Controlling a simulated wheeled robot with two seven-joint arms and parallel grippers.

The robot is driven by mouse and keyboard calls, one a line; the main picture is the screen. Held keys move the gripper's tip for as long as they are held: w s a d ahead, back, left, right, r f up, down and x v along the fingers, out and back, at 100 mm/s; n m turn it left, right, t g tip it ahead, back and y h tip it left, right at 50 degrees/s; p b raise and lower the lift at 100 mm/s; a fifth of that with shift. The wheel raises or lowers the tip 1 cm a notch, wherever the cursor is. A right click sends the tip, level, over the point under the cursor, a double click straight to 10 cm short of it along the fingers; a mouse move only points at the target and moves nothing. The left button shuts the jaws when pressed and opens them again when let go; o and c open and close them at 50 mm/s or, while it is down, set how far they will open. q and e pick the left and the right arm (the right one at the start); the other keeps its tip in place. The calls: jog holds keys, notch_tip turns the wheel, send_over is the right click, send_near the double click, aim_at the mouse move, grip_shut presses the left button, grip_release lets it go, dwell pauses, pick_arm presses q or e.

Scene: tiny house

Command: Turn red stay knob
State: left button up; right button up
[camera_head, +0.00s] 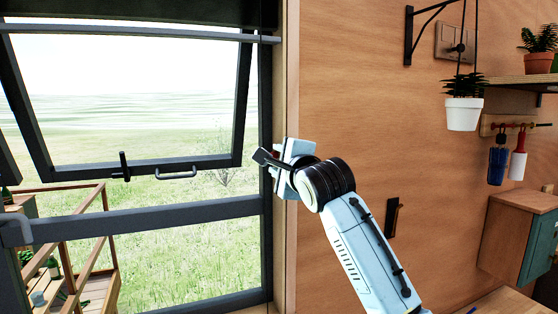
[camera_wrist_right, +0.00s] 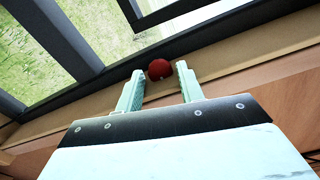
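A round red knob (camera_wrist_right: 159,69) shows in the right wrist view, on the window frame side. My right gripper (camera_wrist_right: 158,82) is open there, with its two pale green fingers on either side of the line to the knob. The knob sits just past or between the fingertips; I cannot tell whether they touch it. My left gripper is not in view.
The window (camera_head: 140,95) has a dark frame and a tilted-open sash with a handle (camera_head: 176,174). The wooden wall (camera_head: 360,110) is to the right, with a hanging white plant pot (camera_head: 463,113), a shelf (camera_head: 520,79) and a small cabinet (camera_head: 515,235).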

jog(key=c, duration=0.7)
jog(key=shift+n, duration=2.1)
jog(key=o, duration=0.7)
jog(key=shift+s, duration=0.1)
jog(key=b+v, duration=0.4)
jog(key=v, duration=0.9)
